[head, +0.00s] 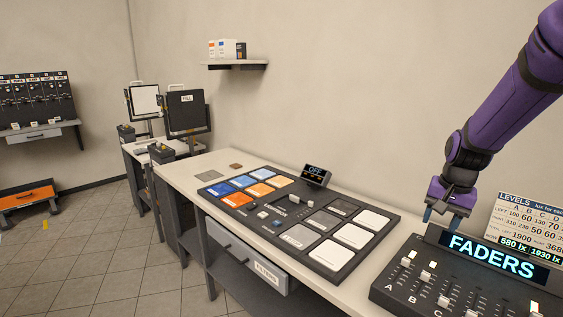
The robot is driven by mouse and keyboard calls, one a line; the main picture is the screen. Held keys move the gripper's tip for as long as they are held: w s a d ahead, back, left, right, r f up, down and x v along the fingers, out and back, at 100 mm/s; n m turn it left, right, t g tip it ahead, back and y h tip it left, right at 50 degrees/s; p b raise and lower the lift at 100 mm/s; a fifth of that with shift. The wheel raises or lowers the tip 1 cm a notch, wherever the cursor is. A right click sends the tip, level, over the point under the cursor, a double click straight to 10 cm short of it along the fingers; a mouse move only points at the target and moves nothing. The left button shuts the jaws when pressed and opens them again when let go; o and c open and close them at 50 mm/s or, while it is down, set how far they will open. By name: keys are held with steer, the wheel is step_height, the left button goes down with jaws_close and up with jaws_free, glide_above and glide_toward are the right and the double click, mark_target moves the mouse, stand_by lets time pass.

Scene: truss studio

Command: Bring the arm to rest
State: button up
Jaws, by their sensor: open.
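My purple arm (499,95) comes in from the upper right and reaches down toward the bench. My gripper (444,217) is at its lower end, with the fingers pointing down and apart. It is above the back of the fader console (388,284), beside the left end of its lit "FADERS" sign (491,257). I see nothing between the fingers. Whether the fingertips touch the console cannot be told from this view.
A board of coloured and grey tiles (330,256) lies on the bench (170,174), with a small "OFF" display (316,174) behind it. A levels card (530,232) stands behind the sign. A wall shelf (236,65) holds small boxes. Tiled floor (90,255) is open at left.

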steer(key=s+a+r+n+t, duration=0.1)
steer(key=s+a+r+n, duration=0.1)
steer(key=s+r, duration=0.3)
steer(key=s+a+r+n+t, duration=0.1)
steer(key=s+r, duration=0.4)
steer(key=s, duration=0.7)
steer(key=s+a+r+n+t, duration=0.2)
steer(key=s+a+r+n, duration=0.2)
steer(key=s, duration=0.4)
steer(key=shift+s+a+r+h, duration=0.25)
steer(key=shift+s+r+h, duration=0.05)
steer(key=shift+r, duration=0.5)
